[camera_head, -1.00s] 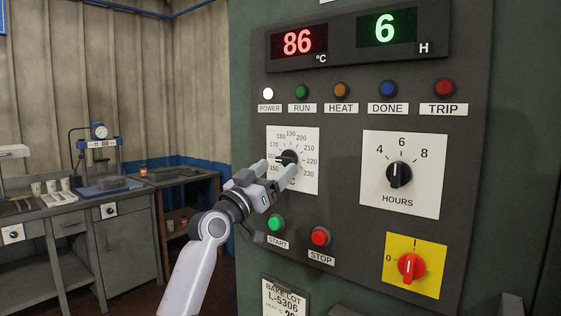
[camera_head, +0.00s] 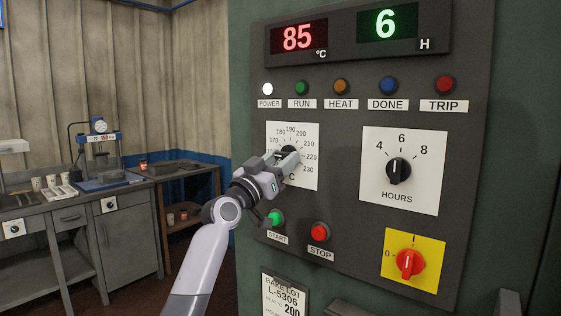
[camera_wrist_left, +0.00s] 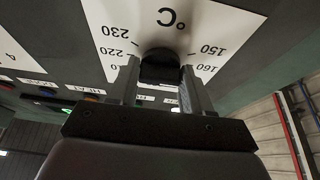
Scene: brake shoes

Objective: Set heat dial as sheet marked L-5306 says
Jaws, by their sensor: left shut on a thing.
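The heat dial (camera_head: 290,150) is a dark knob on a white scale plate, marked from about 150 to 230 °C. My left gripper (camera_head: 284,157) is shut on it, one finger on each side. In the left wrist view the dark knob (camera_wrist_left: 160,68) sits between the two fingers, below the °C mark. The gripper hides the dial's pointer, so I cannot tell its setting. The sheet marked L-5306 (camera_head: 283,296) hangs low on the panel; its heat line reads 200, and its lower part is cut off. My right gripper is not in view.
A red display (camera_head: 298,38) reads 85 °C and a green one (camera_head: 386,25) reads 6 H. The hours dial (camera_head: 398,171) points near 6. Start (camera_head: 277,217) and stop (camera_head: 320,232) buttons lie just below my gripper. A red switch (camera_head: 410,263) is lower right.

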